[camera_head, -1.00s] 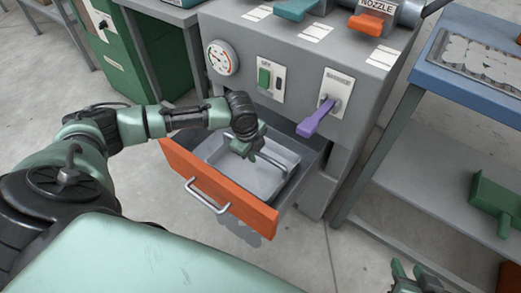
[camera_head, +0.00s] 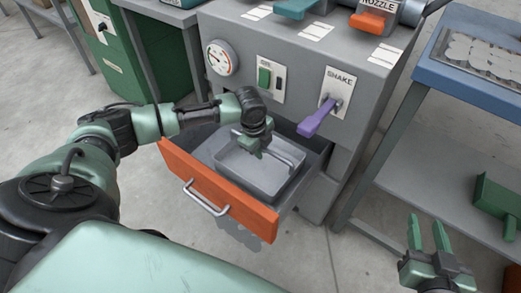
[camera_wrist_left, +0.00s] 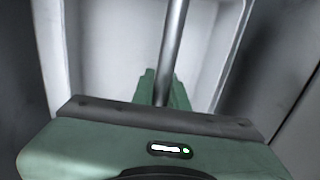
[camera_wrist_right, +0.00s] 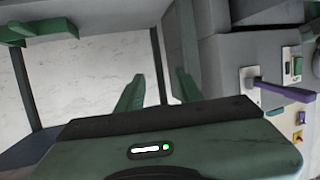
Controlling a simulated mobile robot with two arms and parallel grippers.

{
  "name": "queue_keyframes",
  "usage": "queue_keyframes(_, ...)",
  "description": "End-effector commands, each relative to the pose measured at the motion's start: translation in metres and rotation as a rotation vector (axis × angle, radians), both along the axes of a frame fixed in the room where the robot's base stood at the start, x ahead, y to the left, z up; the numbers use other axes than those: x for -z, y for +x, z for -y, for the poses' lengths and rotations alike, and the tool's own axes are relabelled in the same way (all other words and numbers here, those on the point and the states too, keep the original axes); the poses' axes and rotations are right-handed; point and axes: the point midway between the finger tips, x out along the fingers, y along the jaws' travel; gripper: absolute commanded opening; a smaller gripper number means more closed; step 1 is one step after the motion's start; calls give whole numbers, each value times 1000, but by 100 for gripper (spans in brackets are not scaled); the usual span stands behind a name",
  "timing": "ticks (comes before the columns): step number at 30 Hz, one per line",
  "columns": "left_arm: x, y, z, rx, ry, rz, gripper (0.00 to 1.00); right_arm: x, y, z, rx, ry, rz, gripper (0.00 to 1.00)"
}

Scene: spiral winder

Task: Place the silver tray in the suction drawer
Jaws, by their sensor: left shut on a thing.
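The silver tray (camera_head: 245,172) is a shallow rectangular pan inside the outline of the open suction drawer, which has an orange front (camera_head: 240,204). I cannot tell whether the tray rests on the drawer floor or hangs slightly above it. My left gripper (camera_head: 257,152) points down over the tray and is shut on its metal bar handle. The left wrist view shows the bar (camera_wrist_left: 172,50) running between the fingers, with the pale tray interior (camera_wrist_left: 110,45) behind. My right gripper (camera_head: 428,232) is open and empty at the lower right; its parted fingers also show in the right wrist view (camera_wrist_right: 158,92).
The grey machine (camera_head: 290,60) stands behind the drawer, with a purple SHAKE lever (camera_head: 318,119) close above the drawer's right side. A blue-topped table (camera_head: 465,88) is at right, with a lower shelf holding a green part (camera_head: 497,203). Floor in front is clear.

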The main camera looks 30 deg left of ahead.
Motion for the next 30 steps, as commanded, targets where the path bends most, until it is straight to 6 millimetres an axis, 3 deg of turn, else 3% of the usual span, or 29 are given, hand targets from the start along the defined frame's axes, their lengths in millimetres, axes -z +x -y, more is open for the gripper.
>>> queue_keyframes(1,0,1,0,0,-1,2,0,1,0,0,0,-1,-6,36)
queue_keyframes(2,1,0,0,0,0,0,20,1,-1,0,1,-2,-9,36)
queue_keyframes(4,1,0,0,0,0,0,36,1,-1,0,1,-2,-8,36)
queue_keyframes(17,-5,-1,0,0,0,1,36,2,-2,1,1,-4,-18,36)
queue_keyframes(23,-27,-4,0,1,0,2,36,33,-21,11,13,-48,-203,36)
queue_keyframes(30,-60,-11,0,0,-1,2,36,73,-63,28,33,-110,-476,36)
